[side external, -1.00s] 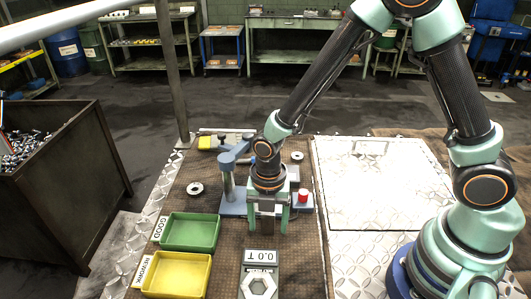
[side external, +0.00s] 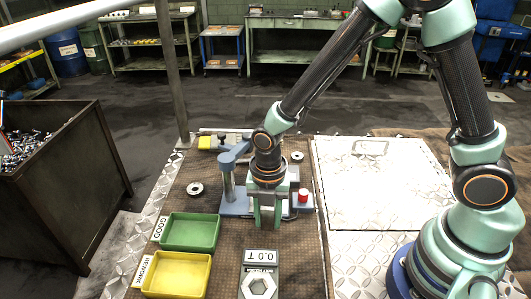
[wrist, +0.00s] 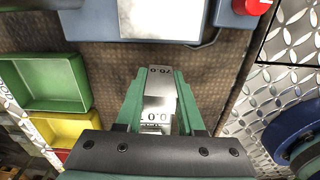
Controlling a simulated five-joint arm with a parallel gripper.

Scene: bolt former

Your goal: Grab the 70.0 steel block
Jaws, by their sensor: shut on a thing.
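The steel block (wrist: 160,84) is a bright grey piece marked 70.0 at its upper end in the wrist view. It sits between the two green fingers of my gripper (wrist: 157,90), which is shut on it. In the side external view my gripper (side external: 266,216) points down over the brown mat, in front of the blue press stand. There the fingers mostly hide the block. I cannot tell whether the block touches the mat.
A green GOOD tray (side external: 190,246) and yellow REWORK tray (side external: 205,280) are at left. The blue press stand (side external: 230,206) with a red button (side external: 303,195) is close behind. A metal plate (side external: 380,185) lies right.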

